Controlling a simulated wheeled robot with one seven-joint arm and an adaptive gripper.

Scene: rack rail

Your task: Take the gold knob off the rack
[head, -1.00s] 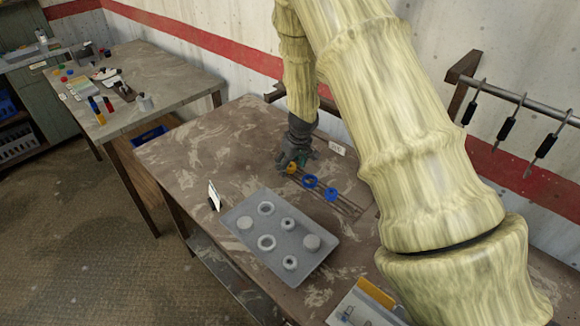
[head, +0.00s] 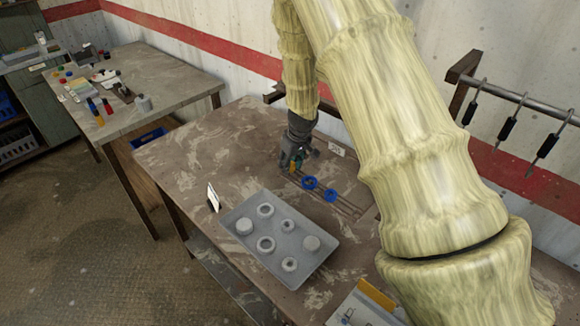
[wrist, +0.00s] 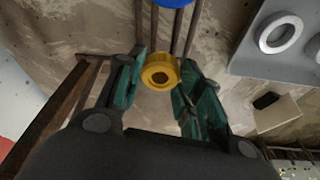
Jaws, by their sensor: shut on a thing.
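The gold knob (wrist: 160,72) is a short round piece with a dark hole in its middle. In the wrist view it sits between the green fingers of my gripper (wrist: 158,85), which is shut on it. In the head view my gripper (head: 295,164) is at the far left end of the rack and mostly hides the knob. The rack is a set of thin parallel rails (head: 347,208) on the brown table. I cannot tell whether the knob still touches the rails.
A grey tray (head: 248,258) with several grey round parts lies in front.

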